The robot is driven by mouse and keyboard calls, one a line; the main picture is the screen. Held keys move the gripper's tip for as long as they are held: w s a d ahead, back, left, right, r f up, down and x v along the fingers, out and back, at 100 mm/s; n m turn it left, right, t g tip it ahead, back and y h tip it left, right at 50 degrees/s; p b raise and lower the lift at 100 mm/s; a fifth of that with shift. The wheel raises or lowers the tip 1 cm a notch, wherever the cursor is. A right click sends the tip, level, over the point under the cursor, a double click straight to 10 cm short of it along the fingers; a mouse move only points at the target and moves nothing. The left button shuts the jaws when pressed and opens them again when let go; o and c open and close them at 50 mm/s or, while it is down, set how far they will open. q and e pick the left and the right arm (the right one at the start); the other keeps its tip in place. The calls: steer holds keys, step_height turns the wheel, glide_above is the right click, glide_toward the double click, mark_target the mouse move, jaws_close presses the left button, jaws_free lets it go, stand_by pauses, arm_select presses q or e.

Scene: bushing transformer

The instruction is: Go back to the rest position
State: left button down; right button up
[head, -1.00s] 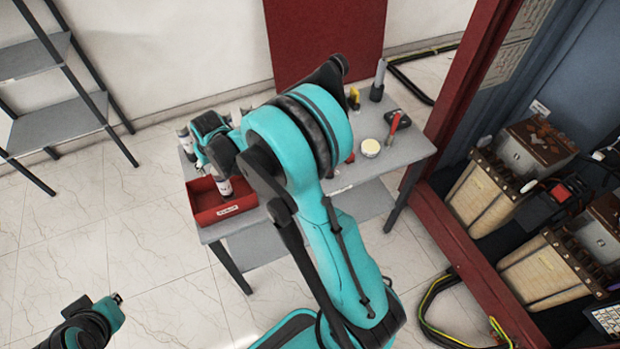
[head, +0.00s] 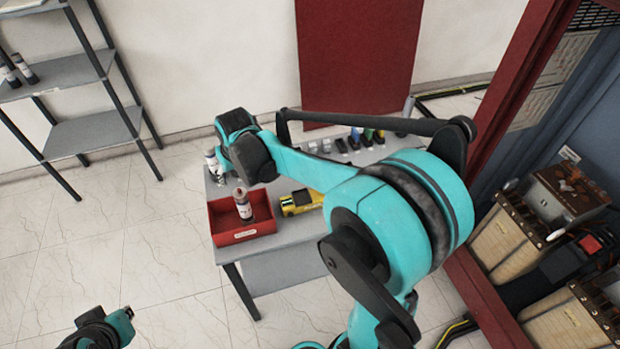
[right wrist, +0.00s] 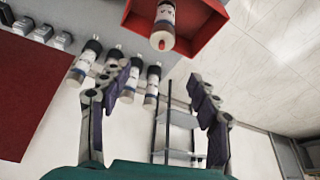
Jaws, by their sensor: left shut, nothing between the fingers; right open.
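My right gripper (right wrist: 160,76) is open in the right wrist view, with nothing between its fingers. In the head view my right arm reaches across the grey table, and its wrist is over the table's back left; the fingers are hidden there. My left gripper (head: 128,313) is small at the lower left of the head view, shut and empty above the floor. A bushing (head: 243,203) stands in the red bin (head: 262,232) on the table's front left. The bushing (right wrist: 163,20) and the bin also show at the top of the right wrist view.
Several more bushings (right wrist: 152,86) stand on the table outside the bin. A yellow tool (head: 299,201) lies right of the bin. Grey shelves (head: 90,132) stand at the left. The red cabinet frame (head: 478,285) is at the right. Floor between shelves and table is clear.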

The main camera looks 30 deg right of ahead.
steer(key=s+f+t+b, duration=0.1)
steer(key=s+f+b, duration=0.1)
steer(key=s, duration=0.9)
steer(key=s+f+t+b, duration=0.1)
steer(key=s+f+b, duration=0.2)
steer(key=s, duration=0.8)
steer(key=shift+s+d+t+b, duration=0.15)
steer(key=shift+s+t+b, duration=0.2)
steer(key=shift+b, duration=0.85)
steer(key=shift+w+f, duration=0.1)
steer(key=shift+f, duration=0.05)
steer(key=o, duration=0.8)
